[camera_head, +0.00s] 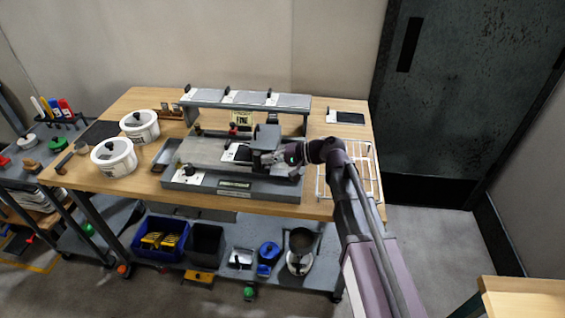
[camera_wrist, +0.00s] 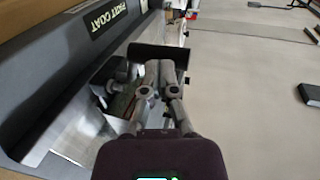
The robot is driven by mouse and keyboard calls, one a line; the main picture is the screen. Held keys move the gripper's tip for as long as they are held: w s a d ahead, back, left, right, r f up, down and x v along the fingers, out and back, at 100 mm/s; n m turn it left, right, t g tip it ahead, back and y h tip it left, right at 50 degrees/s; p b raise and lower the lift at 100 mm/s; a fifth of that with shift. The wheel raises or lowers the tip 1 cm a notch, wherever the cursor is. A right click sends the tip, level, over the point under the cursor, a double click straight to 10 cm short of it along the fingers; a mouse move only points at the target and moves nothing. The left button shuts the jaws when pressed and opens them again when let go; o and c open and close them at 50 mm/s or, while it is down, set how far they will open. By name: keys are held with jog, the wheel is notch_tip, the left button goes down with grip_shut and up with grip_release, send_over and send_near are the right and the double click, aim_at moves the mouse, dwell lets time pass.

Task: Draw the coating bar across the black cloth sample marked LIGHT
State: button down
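A grey coating bed (camera_head: 212,152) lies across the middle of the workbench. A sample with a white end and a black part (camera_head: 237,152) lies on it, left of my gripper (camera_head: 268,158); no LIGHT marking is readable. Another black sample with a white end (camera_head: 346,117) lies at the bench's back right. My gripper is low over the bed's right half, by its front rail. In the wrist view my gripper (camera_wrist: 152,75) reaches among dark parts beside a rail labelled FIRST COAT (camera_wrist: 107,17). The fingertips are partly hidden, so their grip is unclear. I cannot identify the coating bar for certain.
Two white lidded pots (camera_head: 114,157) stand on the bench's left. A raised shelf (camera_head: 245,101) with several grey plates stands behind the bed. A wire rack (camera_head: 347,172) is at the right. Blue and black bins (camera_head: 206,242) sit on the lower shelf.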

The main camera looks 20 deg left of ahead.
jog(key=s+a, duration=0.2)
jog(key=a, duration=0.8)
jog(key=shift+s, duration=0.2)
dwell(3.6)
jog(key=shift+d, duration=0.25)
jog(key=shift+w+d, duration=0.25)
jog(key=shift+d, duration=0.65)
jog(key=shift+w+d, duration=0.25)
jog(key=shift+d, duration=0.6)
jog(key=w+d+f+h+p, duration=0.1)
jog(key=d, duration=0.4)
jog(key=d+f+t+h+p, duration=0.1)
jog(key=d, duration=0.4)
jog(key=w+d+f+t+h+p, duration=0.1)
jog(key=d+h, duration=0.1)
jog(key=d, duration=0.4)
jog(key=shift+w, duration=0.3)
jog(key=s+d+m+h+p, duration=0.1)
jog(key=d+h, duration=0.4)
jog(key=d, duration=1.3)
jog(key=s+d+f+m+t+h+p, duration=0.1)
jog(key=s+d+h+p, duration=0.3)
jog(key=d, duration=1.3)
jog(key=shift+d+m+h+p, duration=0.4)
jog(key=shift+h+p, duration=0.05)
jog(key=shift+h, duration=0.15)
